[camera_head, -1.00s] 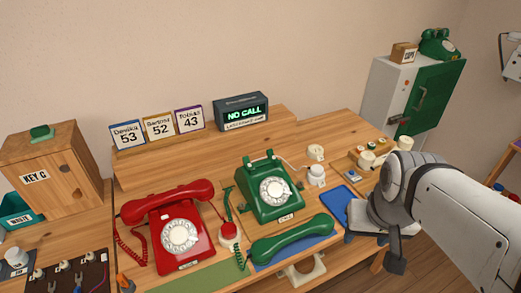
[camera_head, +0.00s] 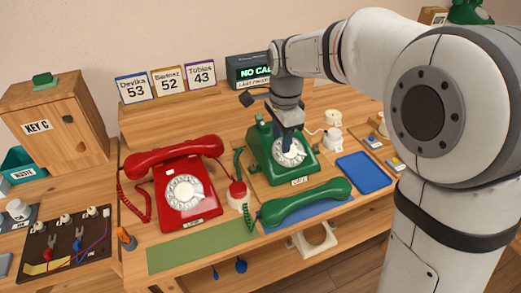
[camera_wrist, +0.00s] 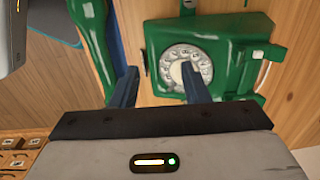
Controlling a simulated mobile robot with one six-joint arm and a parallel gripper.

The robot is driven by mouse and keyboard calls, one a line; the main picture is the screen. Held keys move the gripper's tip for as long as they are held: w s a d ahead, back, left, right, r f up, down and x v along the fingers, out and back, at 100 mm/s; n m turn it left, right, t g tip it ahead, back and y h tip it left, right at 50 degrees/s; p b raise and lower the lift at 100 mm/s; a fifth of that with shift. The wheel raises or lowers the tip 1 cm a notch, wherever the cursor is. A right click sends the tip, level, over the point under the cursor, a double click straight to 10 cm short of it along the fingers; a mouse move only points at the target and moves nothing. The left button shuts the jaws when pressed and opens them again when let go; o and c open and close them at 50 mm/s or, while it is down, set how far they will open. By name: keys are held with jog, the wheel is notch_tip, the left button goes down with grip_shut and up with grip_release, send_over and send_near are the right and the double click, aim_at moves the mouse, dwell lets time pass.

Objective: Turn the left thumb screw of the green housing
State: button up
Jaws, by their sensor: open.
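The green housing (camera_head: 262,155) stands upright on the table with a white dial (camera_head: 290,152) on its sloped front. It also shows in the wrist view, turned sideways (camera_wrist: 228,75). My gripper (camera_head: 289,150) points down in front of the housing, over the dial in the head view. In the wrist view my gripper (camera_wrist: 160,78) is open and empty.
A red phone (camera_head: 185,190) stands to the left, with a red-topped white object (camera_head: 238,192) between the phones. A blue tray (camera_head: 363,172) lies to the right. A display box (camera_head: 248,72) and number cards (camera_head: 168,82) stand behind. The green mat (camera_head: 200,247) is bare.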

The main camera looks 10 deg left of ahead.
aim_at(253, 164)
jog(key=a+f+m, duration=0.1)
jog(key=a, duration=0.1)
jog(key=w+a+f+m+b, duration=0.1)
jog(key=a+f, duration=0.1)
jog(key=a, duration=0.1)
jog(key=a+f+m, duration=0.1)
jog(key=a, duration=0.2)
jog(key=shift+w+f, duration=0.35)
jog(key=shift+w, duration=0.05)
notch_tip(253, 164, down, 8)
jog(key=shift+r+b, duration=0.25)
jog(key=shift+b, duration=0.45)
jog(key=shift+c, duration=0.2)
grip_shut()
